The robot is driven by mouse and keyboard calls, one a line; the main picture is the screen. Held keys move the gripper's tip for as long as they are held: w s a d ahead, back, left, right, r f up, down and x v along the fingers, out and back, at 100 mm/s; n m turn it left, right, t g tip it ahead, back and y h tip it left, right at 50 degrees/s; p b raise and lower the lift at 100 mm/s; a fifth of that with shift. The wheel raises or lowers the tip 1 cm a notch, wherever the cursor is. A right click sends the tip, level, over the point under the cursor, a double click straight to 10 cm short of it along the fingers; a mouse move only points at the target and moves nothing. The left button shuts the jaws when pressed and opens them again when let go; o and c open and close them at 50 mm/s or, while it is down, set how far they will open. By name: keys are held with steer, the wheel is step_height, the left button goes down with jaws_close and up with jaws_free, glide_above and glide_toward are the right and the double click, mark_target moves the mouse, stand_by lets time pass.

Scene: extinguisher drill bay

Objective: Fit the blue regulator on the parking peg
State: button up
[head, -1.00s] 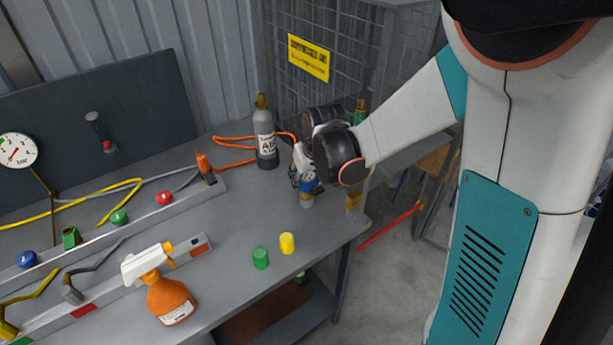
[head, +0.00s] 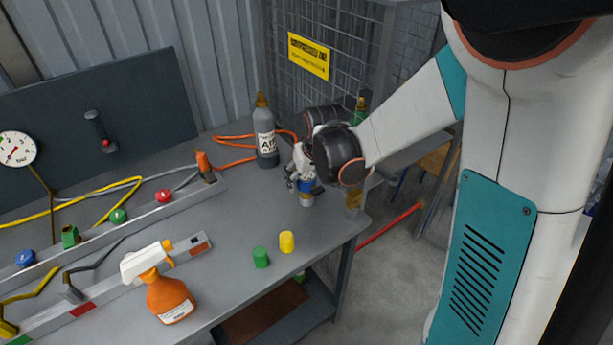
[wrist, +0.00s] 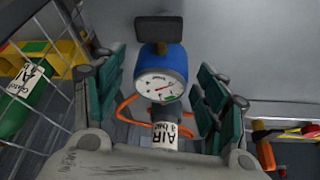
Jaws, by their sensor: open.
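The blue regulator (wrist: 165,66) has a white dial and a dark square end, and lies between my open fingers in the wrist view. Gaps show on both sides of it. In the head view the regulator (head: 305,185) is partly hidden by my gripper (head: 302,183), low over the bench's right end. A pale metal piece shows directly beneath it. I cannot tell whether this is the parking peg or how the regulator is seated. My gripper (wrist: 162,88) has teal pads, spread apart.
The grey AIR bottle (head: 266,140) stands behind my gripper, near an orange hose (head: 235,162). Green (head: 260,257) and yellow (head: 287,241) caps stand toward the front edge. A brass-coloured piece (head: 353,200) is at the right corner. A spray bottle (head: 168,295) stands front left.

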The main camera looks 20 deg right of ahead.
steer(key=v, duration=1.1)
steer(key=s+r+t, duration=0.1)
steer(key=s+r, duration=0.1)
steer(key=s, duration=0.7)
steer(key=s+r+t, duration=0.1)
steer(key=s+r, duration=0.1)
steer(key=s, duration=0.7)
steer(key=shift+s+m+t, duration=0.3)
steer(key=shift+s, duration=0.05)
